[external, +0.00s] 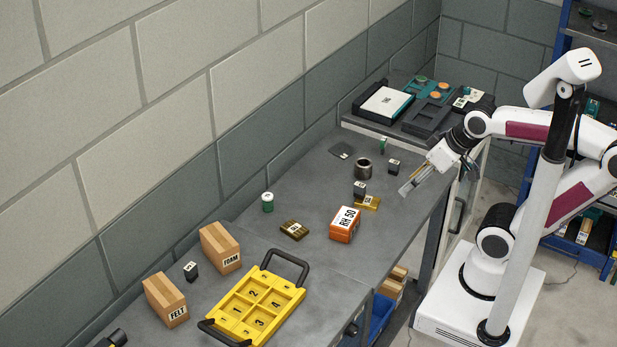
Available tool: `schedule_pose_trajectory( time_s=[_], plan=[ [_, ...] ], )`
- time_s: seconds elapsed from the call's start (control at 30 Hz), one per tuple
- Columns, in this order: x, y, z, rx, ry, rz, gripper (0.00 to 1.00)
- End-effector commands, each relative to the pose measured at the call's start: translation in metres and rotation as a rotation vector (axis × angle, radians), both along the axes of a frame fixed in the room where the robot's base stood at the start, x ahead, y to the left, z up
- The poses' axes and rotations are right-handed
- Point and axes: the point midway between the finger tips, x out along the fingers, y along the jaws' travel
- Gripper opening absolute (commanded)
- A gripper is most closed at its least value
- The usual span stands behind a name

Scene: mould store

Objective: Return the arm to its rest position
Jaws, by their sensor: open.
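My gripper (406,189) is open and empty in the external view, at the end of my white arm. It is above the right edge of the grey bench (315,267), pointing down and to the left. It is apart from the objects near it. The nearest are a brass-coloured block (368,203), a small dark block (360,188) and another small dark block (393,166). I cannot tell its exact height above the bench.
An orange RH 50 box (345,224), a dark metal cup (363,169) and a green-white cylinder (268,202) stand on the bench. A yellow numbered tray (240,335) and FOAM (220,247) and FELT (165,299) boxes are in front. Trays (385,103) lie at the back; blue shelving (562,40) is right.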

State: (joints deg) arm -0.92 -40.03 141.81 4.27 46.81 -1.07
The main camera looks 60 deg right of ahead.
Motion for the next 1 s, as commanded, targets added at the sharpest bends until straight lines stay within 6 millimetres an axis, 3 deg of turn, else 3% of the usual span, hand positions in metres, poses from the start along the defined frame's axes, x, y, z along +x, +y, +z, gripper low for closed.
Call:
schedule_pose_trajectory(
  time_s=[0.1,0.23,1.0],
  plan=[
    [-0.02,-0.013,-0.007,-0.044,0.036,-0.01,0.4],
    [-0.029,-0.019,-0.011,-0.064,0.056,-0.016,0.4],
    [-0.029,-0.019,-0.011,-0.064,0.057,-0.015,0.4]
  ],
)
